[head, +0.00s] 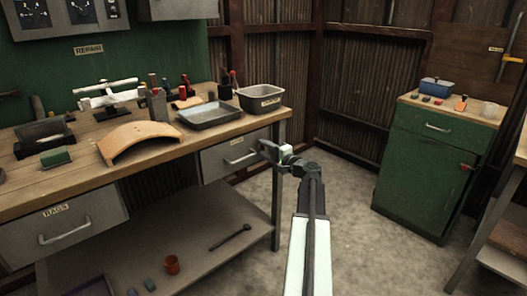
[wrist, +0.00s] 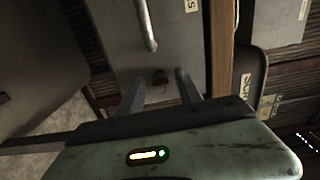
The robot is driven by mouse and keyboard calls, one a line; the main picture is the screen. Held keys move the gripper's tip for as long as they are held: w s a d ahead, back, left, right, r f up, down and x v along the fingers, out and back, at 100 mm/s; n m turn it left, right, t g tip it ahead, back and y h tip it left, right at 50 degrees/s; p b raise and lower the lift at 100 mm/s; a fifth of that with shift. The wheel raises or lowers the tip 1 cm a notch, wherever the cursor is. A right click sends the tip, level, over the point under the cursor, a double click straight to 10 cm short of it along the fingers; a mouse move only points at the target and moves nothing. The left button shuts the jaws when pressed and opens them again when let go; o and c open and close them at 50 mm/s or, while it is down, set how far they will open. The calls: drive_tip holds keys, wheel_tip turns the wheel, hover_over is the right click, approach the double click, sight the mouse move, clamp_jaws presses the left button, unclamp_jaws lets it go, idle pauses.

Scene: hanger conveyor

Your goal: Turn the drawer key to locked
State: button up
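The grey right-hand drawer (head: 222,160) under the workbench is closed, with a bar handle on its front. In the wrist view its front (wrist: 180,45) fills the upper middle, and the handle (wrist: 148,25) runs downward from the top. A small dark brownish piece, seemingly the drawer key (wrist: 160,77), sits on the drawer front. My gripper (head: 266,150) is at the right end of this drawer. In the wrist view my gripper (wrist: 160,74) is open, with one finger on each side of the key. Contact and the key's exact angle cannot be told. The key is hidden in the head view.
The wooden bench top (head: 75,185) holds a grey tray (head: 208,115), a bin (head: 262,98) and a curved tan piece (head: 140,140). A bench leg (head: 277,215) stands close to my gripper. A green cabinet (head: 430,165) stands at right, with clear floor between.

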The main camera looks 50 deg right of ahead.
drive_tip(key=s, duration=0.7)
drive_tip(key=shift+s+a, duration=0.3)
drive_tip(key=shift+s, duration=0.05)
drive_tip(key=shift+s+f, duration=0.1)
